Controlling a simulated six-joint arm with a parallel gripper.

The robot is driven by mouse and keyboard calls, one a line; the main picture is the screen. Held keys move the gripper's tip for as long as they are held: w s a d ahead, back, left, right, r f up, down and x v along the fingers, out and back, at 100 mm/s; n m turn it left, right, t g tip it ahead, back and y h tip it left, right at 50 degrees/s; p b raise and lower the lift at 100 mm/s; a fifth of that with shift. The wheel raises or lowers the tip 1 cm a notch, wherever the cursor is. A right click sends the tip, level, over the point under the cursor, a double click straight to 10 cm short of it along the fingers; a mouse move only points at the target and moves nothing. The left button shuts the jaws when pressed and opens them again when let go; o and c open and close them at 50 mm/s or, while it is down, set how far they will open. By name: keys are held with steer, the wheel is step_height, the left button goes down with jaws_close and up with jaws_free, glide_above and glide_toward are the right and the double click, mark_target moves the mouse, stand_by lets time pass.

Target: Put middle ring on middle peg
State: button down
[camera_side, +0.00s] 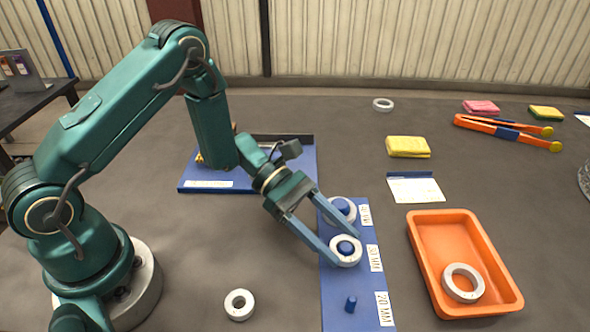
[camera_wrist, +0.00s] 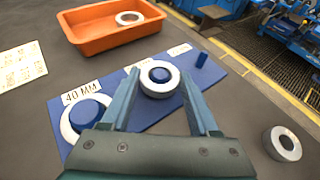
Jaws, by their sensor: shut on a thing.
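The blue board (camera_side: 338,298) holds three blue pegs in a row with printed labels. The middle ring (camera_side: 346,262), white, sits around the middle peg (camera_side: 345,247), whose top shows through the hole; the ring also shows in the wrist view (camera_wrist: 146,83). My gripper (camera_side: 345,246) is shut on this ring, one finger on each side. Whether the ring rests on the board is hard to tell. A larger white ring (camera_side: 349,217) is around the thick 40 mm peg (camera_side: 341,206). The thin 20 mm peg (camera_side: 351,304) is bare.
An orange tray (camera_side: 425,240) at right holds a white ring (camera_side: 450,290). A loose ring (camera_side: 231,305) lies left of the board, another (camera_side: 376,107) at the back. Sponges, orange tongs (camera_side: 500,131), a card and a blue tray (camera_side: 245,187) stand farther back.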

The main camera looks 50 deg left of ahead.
steer(key=shift+f, duration=0.65)
steer(key=shift+c, duration=2.1)
jaws_free()
steer(key=shift+v, duration=5.5)
